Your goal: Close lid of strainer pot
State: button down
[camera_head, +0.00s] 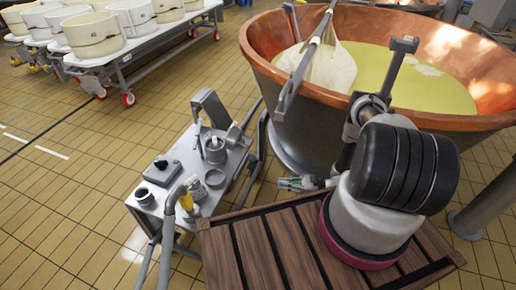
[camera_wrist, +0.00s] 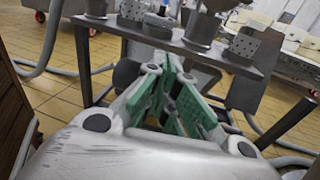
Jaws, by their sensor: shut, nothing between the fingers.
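A small grey metal pot (camera_head: 215,150) stands near the far right part of the small metal table (camera_head: 150,208) in the head view; it looks like the strainer pot. A tilted grey plate rises behind it, and I cannot tell whether that is its lid. In the wrist view a grey pot (camera_wrist: 203,28) stands on the table, cut off by the top edge, so its lid is unclear. My gripper (camera_head: 290,184) is right of the table, below the copper vat's rim, apart from the pot. In the wrist view my gripper (camera_wrist: 170,68) is shut and empty, below the tabletop edge.
The copper vat (camera_head: 262,55) with yellow liquid and a cloth stands behind. A wooden slatted platform (camera_head: 250,255) is in front. A perforated block (camera_wrist: 245,43) sits at the table edge. A trolley with white tubs (camera_head: 92,34) is far left. Tiled floor on the left is clear.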

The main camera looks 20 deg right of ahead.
jog(key=w+d+r+m+t, duration=0.1)
jog(key=w+d+r+t, duration=0.25)
jog(key=w, duration=0.45)
jog(key=r+x, duration=0.3)
jog(key=x, duration=1)
jog(key=shift+s, duration=0.2)
jog(key=shift+t, duration=0.25)
jog(key=shift+r, duration=0.15)
jog(key=shift+r+h, duration=0.3)
jog(key=shift+h, duration=0.1)
jog(key=shift+r+g, duration=0.4)
